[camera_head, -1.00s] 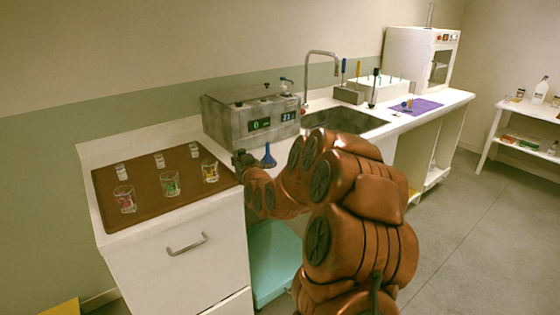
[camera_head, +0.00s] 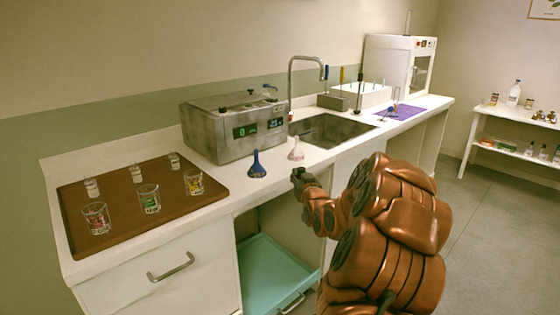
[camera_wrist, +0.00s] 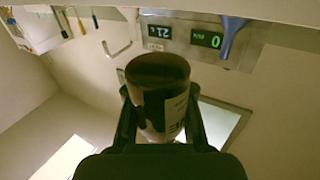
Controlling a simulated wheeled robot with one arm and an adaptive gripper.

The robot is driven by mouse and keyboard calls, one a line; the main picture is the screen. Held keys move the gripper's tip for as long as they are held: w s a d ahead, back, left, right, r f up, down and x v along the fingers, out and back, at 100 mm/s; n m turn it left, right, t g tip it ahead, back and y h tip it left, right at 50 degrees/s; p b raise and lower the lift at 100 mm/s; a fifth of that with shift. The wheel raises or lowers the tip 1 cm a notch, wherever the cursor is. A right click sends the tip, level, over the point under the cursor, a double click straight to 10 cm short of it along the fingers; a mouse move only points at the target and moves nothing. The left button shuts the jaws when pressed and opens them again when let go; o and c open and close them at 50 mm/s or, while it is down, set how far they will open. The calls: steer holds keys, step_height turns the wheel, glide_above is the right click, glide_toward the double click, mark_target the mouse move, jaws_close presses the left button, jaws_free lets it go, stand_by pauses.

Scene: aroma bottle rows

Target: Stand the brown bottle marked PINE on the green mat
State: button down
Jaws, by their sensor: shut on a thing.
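In the wrist view a dark brown bottle (camera_wrist: 158,78) with a pale label is clamped between the two dark fingers of my gripper (camera_wrist: 160,118). Only part of the label's lettering shows, so I cannot read the whole name. In the head view my gripper (camera_head: 303,178) is at the counter's front edge, in front of a white funnel-shaped flask; the bottle cannot be made out there. I see no green mat in either view.
A white shelf holds bottles (camera_head: 514,92).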

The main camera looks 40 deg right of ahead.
steer(key=p+x, duration=0.1)
steer(key=x, duration=1.4)
steer(key=shift+w+r+p, duration=0.1)
steer(key=shift+w+p, duration=0.1)
steer(key=shift+p, duration=0.15)
steer(key=shift+w+d, duration=0.3)
steer(key=shift+w, duration=0.25)
steer(key=shift+s+f, duration=0.1)
steer(key=shift+f, duration=0.1)
steer(key=shift+f, duration=0.15)
steer(key=c, duration=1)
jaws_free()
